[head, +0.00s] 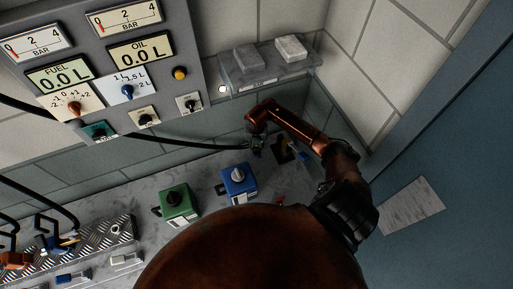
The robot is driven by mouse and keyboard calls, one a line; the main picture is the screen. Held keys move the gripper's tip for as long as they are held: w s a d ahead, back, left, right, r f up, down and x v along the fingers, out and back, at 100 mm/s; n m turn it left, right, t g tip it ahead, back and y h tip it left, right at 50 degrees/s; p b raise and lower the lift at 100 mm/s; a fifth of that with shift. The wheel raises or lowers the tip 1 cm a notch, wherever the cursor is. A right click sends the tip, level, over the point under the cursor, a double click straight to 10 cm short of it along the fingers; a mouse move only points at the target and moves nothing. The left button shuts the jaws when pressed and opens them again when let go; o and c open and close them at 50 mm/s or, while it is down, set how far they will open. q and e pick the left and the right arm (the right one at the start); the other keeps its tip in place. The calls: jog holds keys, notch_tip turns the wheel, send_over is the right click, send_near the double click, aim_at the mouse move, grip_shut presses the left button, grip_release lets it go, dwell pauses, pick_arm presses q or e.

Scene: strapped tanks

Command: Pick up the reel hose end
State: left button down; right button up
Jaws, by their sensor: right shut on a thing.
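My right gripper (257,146) is small and dark in the head view, at the end of the copper-coloured arm, above the back right of the grey worktop. It is shut on the reel hose end, which is mostly hidden by the fingers. A dark hose (185,143) runs from there to the left, passing below the gauge panel. My left gripper is not in view.
A grey shelf (262,77) with two blocks hangs behind. The gauge panel (180,38) is upper left. A ribbed metal block (100,237) holds hose fittings at left.

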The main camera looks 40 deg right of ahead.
grip_shut()
